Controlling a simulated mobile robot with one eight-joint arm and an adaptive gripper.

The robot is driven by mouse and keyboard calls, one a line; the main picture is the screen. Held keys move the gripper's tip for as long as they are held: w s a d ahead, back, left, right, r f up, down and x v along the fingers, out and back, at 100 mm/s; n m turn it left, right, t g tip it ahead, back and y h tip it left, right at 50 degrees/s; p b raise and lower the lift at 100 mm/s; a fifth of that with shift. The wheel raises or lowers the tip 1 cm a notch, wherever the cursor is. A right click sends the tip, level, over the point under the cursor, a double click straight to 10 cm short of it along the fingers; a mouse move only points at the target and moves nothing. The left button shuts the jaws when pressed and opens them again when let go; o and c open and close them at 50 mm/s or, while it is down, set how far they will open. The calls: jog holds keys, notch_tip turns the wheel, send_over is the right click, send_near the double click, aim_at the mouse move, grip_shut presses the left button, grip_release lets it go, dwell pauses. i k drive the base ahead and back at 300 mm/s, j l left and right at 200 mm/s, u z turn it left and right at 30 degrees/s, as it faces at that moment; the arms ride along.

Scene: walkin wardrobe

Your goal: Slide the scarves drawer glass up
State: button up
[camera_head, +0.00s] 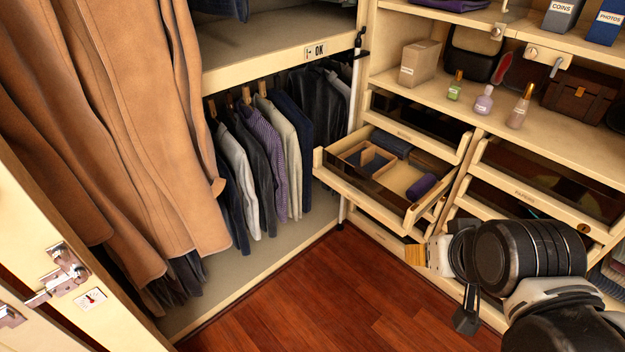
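One drawer (405,214) in the middle stack is pulled out, with a dark glass pane along its front. It holds a small divided wooden box, dark blue folded cloth and a purple roll (421,187). I cannot read any label that says scarves, so I cannot tell which drawer that is. My gripper (447,283) is at the lower right, below and right of the open drawer, in front of the lower drawers. The dark arm links hide much of it, and its opening does not show clearly. I cannot tell whether it touches anything.
A shut glass-fronted drawer (415,122) is above the open one. A drawer labelled PAPERS (548,186) is to the right. Small bottles (484,102) stand on the shelf above. Hanging coats (120,120) fill the left. The wooden floor (340,297) is clear.

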aim_at(362, 180)
jog(key=i+j+u, duration=0.1)
jog(key=i+j, duration=0.2)
jog(key=i, duration=0.2)
jog(key=i+j+u, duration=0.1)
jog(key=i+j, duration=0.15)
jog(key=i, duration=0.2)
